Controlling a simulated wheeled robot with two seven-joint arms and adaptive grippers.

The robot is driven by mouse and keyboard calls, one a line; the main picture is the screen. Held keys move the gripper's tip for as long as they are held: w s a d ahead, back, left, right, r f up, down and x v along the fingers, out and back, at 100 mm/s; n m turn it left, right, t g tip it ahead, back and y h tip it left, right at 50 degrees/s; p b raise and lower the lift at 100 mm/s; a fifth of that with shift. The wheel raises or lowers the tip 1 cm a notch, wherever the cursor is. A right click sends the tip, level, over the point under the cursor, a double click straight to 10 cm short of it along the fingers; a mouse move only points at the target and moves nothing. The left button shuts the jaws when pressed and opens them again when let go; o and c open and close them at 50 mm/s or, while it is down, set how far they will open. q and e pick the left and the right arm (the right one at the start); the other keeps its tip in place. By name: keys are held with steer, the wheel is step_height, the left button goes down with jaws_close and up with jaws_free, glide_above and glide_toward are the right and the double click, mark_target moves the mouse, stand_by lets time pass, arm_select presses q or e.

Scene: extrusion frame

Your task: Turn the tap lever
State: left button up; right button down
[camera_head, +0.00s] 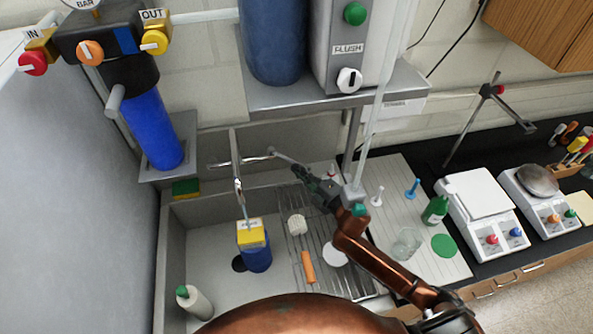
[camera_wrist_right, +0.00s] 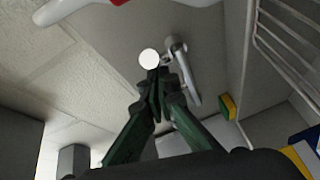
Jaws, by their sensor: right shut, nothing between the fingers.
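The chrome tap (camera_head: 236,165) stands at the back wall of the sink, with its spout reaching forward over the basin. Slim chrome bars extend to its sides, and the right one (camera_head: 257,159) points toward my right gripper (camera_head: 287,159). In the head view that gripper comes in from the right, shut and empty, with its tips near that bar's end. The right wrist view shows the shut fingers (camera_wrist_right: 155,75) close to a round white end (camera_wrist_right: 149,58), beside the chrome tap (camera_wrist_right: 190,80). I cannot tell whether they touch. My left gripper is out of view.
The sink (camera_head: 215,300) holds a blue-and-yellow container (camera_head: 256,258), an orange-handled brush (camera_head: 307,267) and a wire rack (camera_head: 345,283). A filter unit (camera_head: 150,125) hangs at the left. A shelf (camera_head: 400,90) overhangs the back. Bottles and scales crowd the right counter.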

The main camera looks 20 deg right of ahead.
mark_target(294, 160)
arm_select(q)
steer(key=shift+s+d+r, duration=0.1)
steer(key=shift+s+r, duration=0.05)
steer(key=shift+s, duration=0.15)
arm_select(e)
steer(key=s+d+r, duration=0.1)
steer(key=s, duration=1)
steer(key=shift+s+d, duration=0.25)
steer(key=c, duration=2.6)
jaws_free()
steer(key=shift+r, duration=0.15)
steer(key=shift+c, duration=0.2)
